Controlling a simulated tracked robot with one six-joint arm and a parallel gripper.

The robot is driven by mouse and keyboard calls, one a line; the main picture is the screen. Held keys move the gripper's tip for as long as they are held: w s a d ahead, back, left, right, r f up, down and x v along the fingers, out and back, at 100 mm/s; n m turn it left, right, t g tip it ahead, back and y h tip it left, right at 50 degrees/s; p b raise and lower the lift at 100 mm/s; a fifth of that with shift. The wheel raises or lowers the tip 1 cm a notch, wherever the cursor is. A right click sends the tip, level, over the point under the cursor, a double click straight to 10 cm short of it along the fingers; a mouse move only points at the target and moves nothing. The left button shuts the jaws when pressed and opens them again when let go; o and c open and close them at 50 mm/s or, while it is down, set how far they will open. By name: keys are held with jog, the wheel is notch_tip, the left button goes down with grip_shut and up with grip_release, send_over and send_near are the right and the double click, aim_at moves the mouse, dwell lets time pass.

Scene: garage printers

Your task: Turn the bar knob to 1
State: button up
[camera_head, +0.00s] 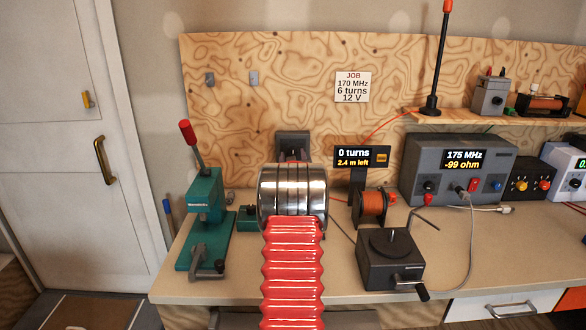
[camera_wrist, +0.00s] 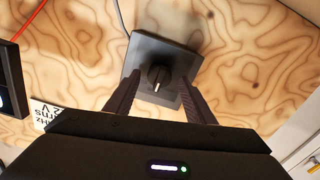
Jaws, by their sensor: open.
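The bar knob (camera_wrist: 157,76) is black, with a pale mark at its lower end in the wrist view. It sits on a dark square box (camera_wrist: 152,50) on the wooden board. No number beside it is readable. My gripper (camera_wrist: 159,82) is open, with one finger on each side of the knob in the picture; I cannot tell how far the tips are from it or whether they touch. In the head view the dark box (camera_head: 292,143) shows above my silver and red arm, which hides the knob and my gripper.
A job sign (camera_head: 352,87) reads 170 MHz, 6 turns, 12 V. On the bench stand a teal press (camera_head: 203,225), a turns display (camera_head: 361,157), a copper spool (camera_head: 372,204), a crank winder (camera_head: 391,262) and a grey meter (camera_head: 459,165). The board left of the box is mostly clear.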

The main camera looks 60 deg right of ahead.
jog(key=v, duration=1.3)
jog(key=shift+s+f, duration=0.1)
dwell(0.6)
